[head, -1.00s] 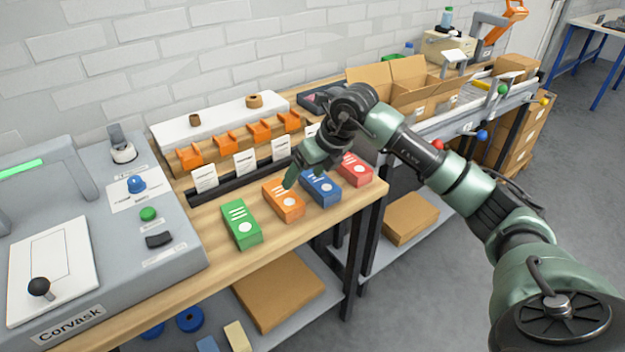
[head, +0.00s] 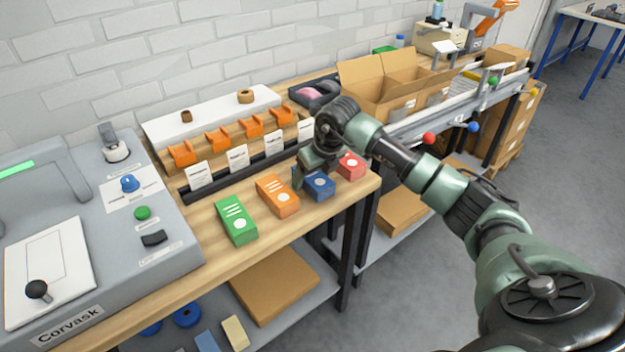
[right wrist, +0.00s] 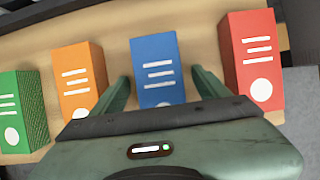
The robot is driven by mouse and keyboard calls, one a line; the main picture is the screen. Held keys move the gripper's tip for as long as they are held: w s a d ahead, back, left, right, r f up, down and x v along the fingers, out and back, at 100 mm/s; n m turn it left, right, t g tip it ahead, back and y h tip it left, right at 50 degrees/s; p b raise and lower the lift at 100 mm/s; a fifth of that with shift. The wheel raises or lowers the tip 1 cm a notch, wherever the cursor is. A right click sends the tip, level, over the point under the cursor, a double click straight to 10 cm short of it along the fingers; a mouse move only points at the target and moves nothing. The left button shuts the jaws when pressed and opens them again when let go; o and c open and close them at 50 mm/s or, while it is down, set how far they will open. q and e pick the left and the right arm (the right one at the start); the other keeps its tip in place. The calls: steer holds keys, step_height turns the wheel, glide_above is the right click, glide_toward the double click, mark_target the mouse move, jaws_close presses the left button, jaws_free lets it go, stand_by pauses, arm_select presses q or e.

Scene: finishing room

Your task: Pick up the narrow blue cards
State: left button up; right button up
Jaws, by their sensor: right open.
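The narrow blue cards are a blue pack (head: 319,187) with white lines and a white dot, lying on the wooden bench between an orange pack (head: 278,196) and a red pack (head: 351,166). In the right wrist view the blue pack (right wrist: 158,70) stands between the two fingers of my right gripper (right wrist: 161,92). The fingers are apart, one on each side of it, with a gap visible on both sides. In the head view my right gripper (head: 309,180) is over the blue pack and hides part of it. My left gripper is not in view.
A green pack (head: 237,220) lies left of the orange one. Behind the packs is a black rail with white cards (head: 238,158). A grey machine (head: 165,267) stands at the left. An open cardboard box (head: 385,88) is at the back right.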

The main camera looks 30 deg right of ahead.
jaws_close()
steer(key=shift+r, duration=0.1)
